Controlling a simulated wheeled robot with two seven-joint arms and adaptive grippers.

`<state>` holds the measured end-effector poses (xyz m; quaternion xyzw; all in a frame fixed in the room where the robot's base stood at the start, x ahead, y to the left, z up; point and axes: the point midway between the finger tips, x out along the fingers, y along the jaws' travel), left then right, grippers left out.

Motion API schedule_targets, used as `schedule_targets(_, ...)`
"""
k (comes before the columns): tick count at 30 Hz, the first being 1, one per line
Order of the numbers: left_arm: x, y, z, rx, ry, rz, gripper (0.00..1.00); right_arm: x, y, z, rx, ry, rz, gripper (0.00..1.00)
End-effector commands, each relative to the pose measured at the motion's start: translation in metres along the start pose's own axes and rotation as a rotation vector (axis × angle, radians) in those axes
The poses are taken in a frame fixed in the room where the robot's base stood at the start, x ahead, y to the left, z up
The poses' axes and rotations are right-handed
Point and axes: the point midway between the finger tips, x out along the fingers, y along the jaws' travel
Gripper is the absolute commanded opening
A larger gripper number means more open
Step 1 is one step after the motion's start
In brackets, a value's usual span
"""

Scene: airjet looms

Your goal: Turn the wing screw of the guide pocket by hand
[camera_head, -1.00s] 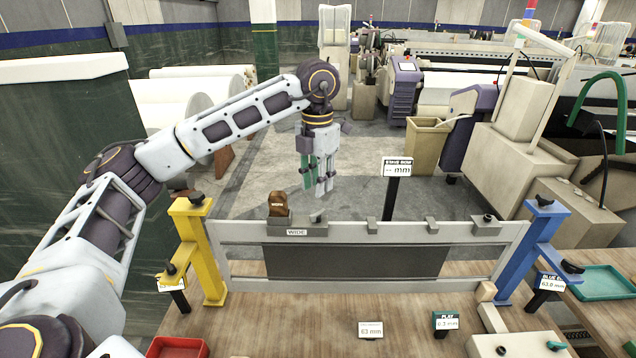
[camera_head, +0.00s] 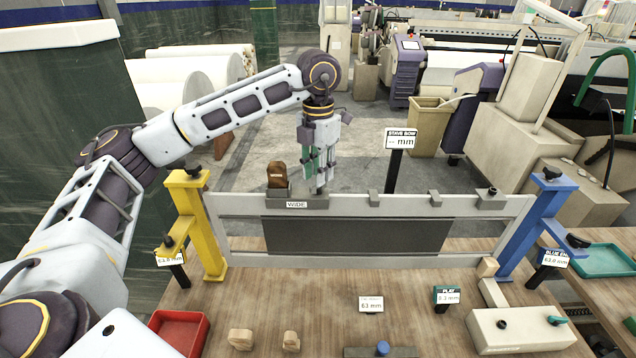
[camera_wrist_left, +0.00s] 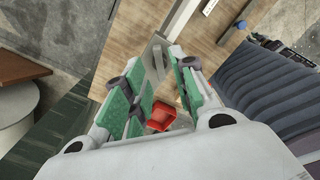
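My left gripper (camera_head: 319,188) points down at the top rail of the grey frame (camera_head: 232,213), at the right end of the grey block labelled WIDE (camera_head: 292,204). Its green-padded fingers are parted. In the left wrist view, the gripper (camera_wrist_left: 167,68) has a gap between its fingers, with a grey plate and a small dark piece (camera_wrist_left: 158,60) beyond or between the tips. I cannot tell whether this piece is the wing screw or whether the fingers touch it. In the head view the fingers hide that spot. My right gripper is not in view.
A brown block (camera_head: 277,175) stands at the left of the WIDE block. Yellow (camera_head: 206,230) and blue (camera_head: 532,232) posts with dark knobs carry the frame. A red tray (camera_head: 178,332) and loose wooden pieces lie in front. A stave bow sign (camera_head: 401,138) stands behind.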

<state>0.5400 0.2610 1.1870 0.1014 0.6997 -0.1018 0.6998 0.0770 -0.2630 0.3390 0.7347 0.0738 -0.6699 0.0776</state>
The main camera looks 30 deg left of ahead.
Motion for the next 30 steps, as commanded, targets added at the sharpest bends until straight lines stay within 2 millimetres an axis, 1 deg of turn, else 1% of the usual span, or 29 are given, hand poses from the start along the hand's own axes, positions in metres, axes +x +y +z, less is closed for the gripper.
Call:
schedule_targets(1, 0.005, 0.0, 0.0, 0.0, 0.0, 0.0, 0.27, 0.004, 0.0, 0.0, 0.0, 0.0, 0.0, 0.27)
schedule_targets(5, 0.015, 0.001, 0.0, 0.0, 0.001, 0.001, 0.27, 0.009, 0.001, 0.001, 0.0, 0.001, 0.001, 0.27)
schedule_targets(9, 0.025, 0.001, 0.0, -0.001, 0.0, 0.001, 0.27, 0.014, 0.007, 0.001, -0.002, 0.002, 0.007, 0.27)
schedule_targets(15, 0.024, 0.0, 0.0, 0.0, 0.0, 0.0, 0.27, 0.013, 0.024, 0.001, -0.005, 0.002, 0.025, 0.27)
schedule_targets(17, 0.025, 0.0, 0.0, 0.0, 0.0, 0.0, 0.27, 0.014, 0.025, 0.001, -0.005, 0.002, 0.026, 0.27)
schedule_targets(30, 0.026, 0.0, 0.0, 0.0, 0.0, 0.001, 0.27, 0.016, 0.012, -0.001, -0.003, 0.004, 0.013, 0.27)
